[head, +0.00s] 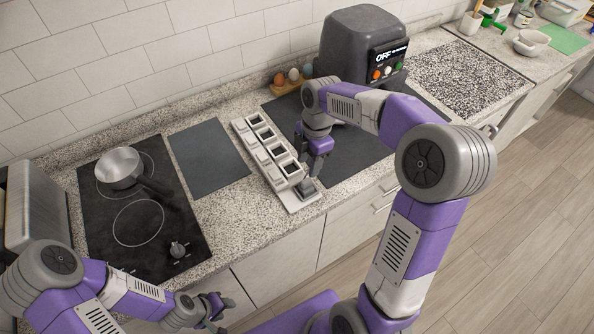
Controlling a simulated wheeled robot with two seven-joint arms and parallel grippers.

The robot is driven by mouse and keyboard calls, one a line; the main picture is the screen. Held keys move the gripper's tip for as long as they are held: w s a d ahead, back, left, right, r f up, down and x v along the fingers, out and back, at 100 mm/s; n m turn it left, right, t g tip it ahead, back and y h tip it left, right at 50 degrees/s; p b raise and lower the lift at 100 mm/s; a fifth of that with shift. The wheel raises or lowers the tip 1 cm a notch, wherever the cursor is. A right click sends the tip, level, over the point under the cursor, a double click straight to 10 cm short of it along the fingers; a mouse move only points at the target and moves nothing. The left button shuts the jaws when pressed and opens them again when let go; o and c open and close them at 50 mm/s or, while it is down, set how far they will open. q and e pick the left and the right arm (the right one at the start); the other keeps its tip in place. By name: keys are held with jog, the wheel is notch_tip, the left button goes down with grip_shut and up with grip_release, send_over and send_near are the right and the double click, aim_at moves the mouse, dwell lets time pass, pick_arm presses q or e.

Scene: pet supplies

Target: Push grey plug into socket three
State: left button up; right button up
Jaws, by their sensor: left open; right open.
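A white socket strip (247,136) lies on the counter, running from back left to front right, with several dark square openings along it. A grey plug (305,188) sits at the strip's near end; I cannot tell how deep it is seated. My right gripper (316,171) is open, pointing down just behind and above the grey plug, and seems apart from it. The gripper partly hides the strip's right edge. My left gripper (214,309) is open and empty, low in front of the counter, far from the strip.
A black hob (130,245) with a metal pan (120,167) is left of the strip. A dark mat (208,157) lies between them. A grey appliance (352,45) reading OFF stands behind, beside an egg holder (286,86). Cabinet fronts drop off at the counter's front edge.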

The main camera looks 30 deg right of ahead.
aim_at(307, 180)
jog(key=f, duration=0.2)
jog(key=f+b, duration=0.1)
jog(key=f, duration=0.2)
jog(key=f+b, duration=0.1)
jog(key=f, duration=0.1)
jog(key=shift+s+a+f, duration=0.15)
jog(key=shift+s+a, duration=0.15)
jog(key=shift+a, duration=0.05)
grip_shut()
